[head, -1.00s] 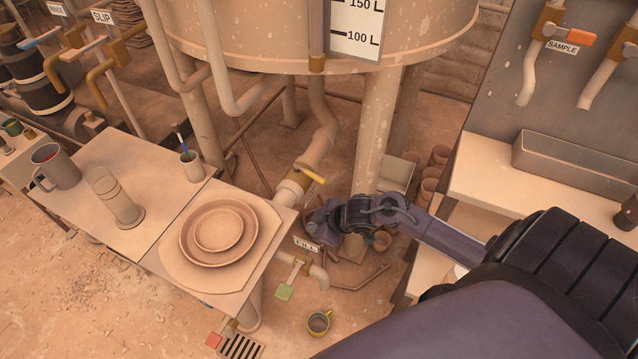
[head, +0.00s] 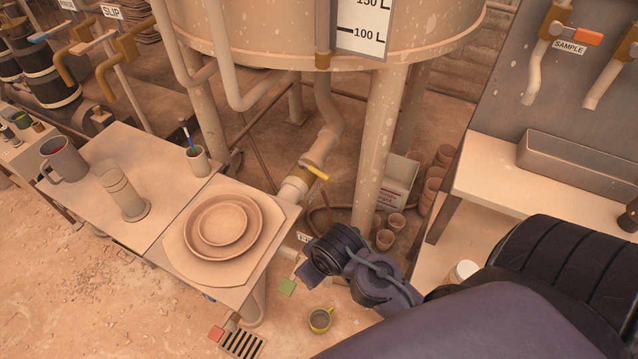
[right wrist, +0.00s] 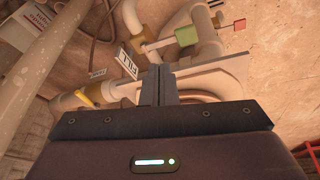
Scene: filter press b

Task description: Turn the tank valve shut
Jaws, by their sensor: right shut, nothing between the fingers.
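The tank (head: 280,40) stands at the back of the head view. Its outlet pipe carries a brass valve with a yellow lever (head: 314,172). In the right wrist view that yellow lever (right wrist: 92,94) is at the left, beyond and beside the fingers, not touched by them. My right gripper (right wrist: 158,80) is shut and empty, its two fingers together. In the head view its wrist is low, below and right of the yellow lever, and the fingertips are hidden. My left gripper is not in view.
A green-handled valve (head: 287,287) by the FILL sign (right wrist: 126,63) is close to my right gripper. A table with plates (head: 222,226) stands left. A yellow mug (head: 320,320) and a drain grate (head: 243,343) are on the floor. A box (head: 398,185) and pots stand behind.

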